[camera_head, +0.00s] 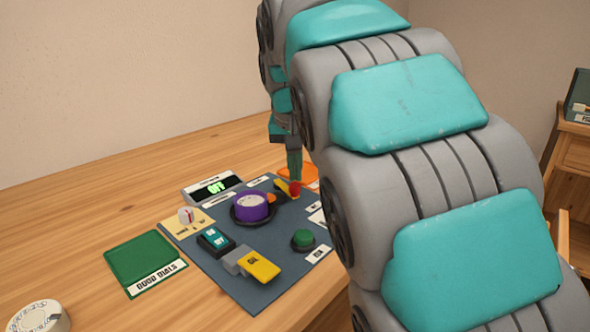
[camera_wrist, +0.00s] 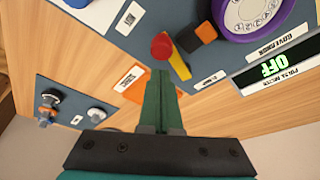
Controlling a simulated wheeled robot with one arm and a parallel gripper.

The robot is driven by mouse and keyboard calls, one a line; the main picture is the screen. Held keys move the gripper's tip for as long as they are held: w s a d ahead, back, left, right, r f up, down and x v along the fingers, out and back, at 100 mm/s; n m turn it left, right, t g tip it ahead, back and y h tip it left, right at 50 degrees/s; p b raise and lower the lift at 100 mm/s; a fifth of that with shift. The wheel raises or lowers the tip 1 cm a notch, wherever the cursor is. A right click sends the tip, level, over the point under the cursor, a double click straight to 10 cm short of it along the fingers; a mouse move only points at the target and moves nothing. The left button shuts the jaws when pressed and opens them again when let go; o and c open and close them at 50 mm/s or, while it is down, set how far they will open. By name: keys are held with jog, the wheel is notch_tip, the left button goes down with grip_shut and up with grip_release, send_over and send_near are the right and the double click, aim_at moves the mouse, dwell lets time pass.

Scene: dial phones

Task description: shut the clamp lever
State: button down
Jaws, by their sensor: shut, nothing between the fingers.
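The clamp lever, a yellow arm with a red ball knob (camera_head: 295,188), is at the far right part of the blue-grey board (camera_head: 200,256). In the wrist view its red knob (camera_wrist: 162,46) is just beyond my fingertips, with the yellow arm (camera_wrist: 181,68) slanting beside them. An orange and dark block (camera_wrist: 197,38) lies next to it. My gripper (camera_wrist: 160,74) has green fingers pressed together and empty. In the head view my gripper (camera_head: 294,178) points down right by the knob. I cannot tell whether it touches.
A green mat (camera_head: 145,257) lies left. A second panel (camera_wrist: 75,108) shows in the wrist view.

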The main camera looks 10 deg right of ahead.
jog(key=w, duration=0.2)
jog(key=w+d+p, duration=0.1)
jog(key=w, duration=0.1)
jog(key=shift+d+r, duration=0.1)
jog(key=shift+r, duration=0.05)
jog(key=v, duration=0.9)
jog(key=shift+s+r, duration=0.2)
jog(key=shift+r, duration=0.15)
